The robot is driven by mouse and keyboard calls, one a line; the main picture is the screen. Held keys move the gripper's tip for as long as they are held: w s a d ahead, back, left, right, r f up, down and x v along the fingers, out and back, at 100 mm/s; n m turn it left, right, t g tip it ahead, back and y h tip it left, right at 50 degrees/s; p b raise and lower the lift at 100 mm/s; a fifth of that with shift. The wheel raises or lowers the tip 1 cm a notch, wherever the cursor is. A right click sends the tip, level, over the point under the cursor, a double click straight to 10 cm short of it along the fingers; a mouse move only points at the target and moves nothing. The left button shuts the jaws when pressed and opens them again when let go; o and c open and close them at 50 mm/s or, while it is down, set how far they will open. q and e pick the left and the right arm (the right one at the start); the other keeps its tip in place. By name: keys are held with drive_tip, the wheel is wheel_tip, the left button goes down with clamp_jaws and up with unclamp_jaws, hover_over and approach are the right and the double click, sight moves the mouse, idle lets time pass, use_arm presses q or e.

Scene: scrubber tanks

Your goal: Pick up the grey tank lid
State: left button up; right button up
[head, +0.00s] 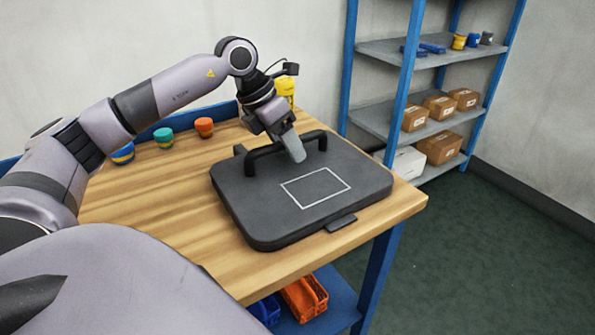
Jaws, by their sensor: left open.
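The grey tank lid (355,177) is a dark, flat, rounded slab lying on the wooden workbench near its right end. It has a black bar handle (262,153) along its far side, a white rectangle outline on top and a tab at its near edge. My left gripper (293,150) points down at the handle's middle and hides part of the bar. It is open; I cannot tell whether the bar sits between its fingers or whether they touch it. My right gripper is not in view.
On the wooden workbench (185,215), several small coloured containers, including an orange one (204,127) and a teal one (163,138), stand behind my left arm. A yellow object (285,88) is behind the gripper. A blue shelf rack (385,117) with boxes stands at the right.

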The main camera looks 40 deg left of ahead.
use_arm(q)
drive_tip(key=shift+f, duration=0.1)
clamp_jaws()
drive_tip(key=shift+r, duration=0.2)
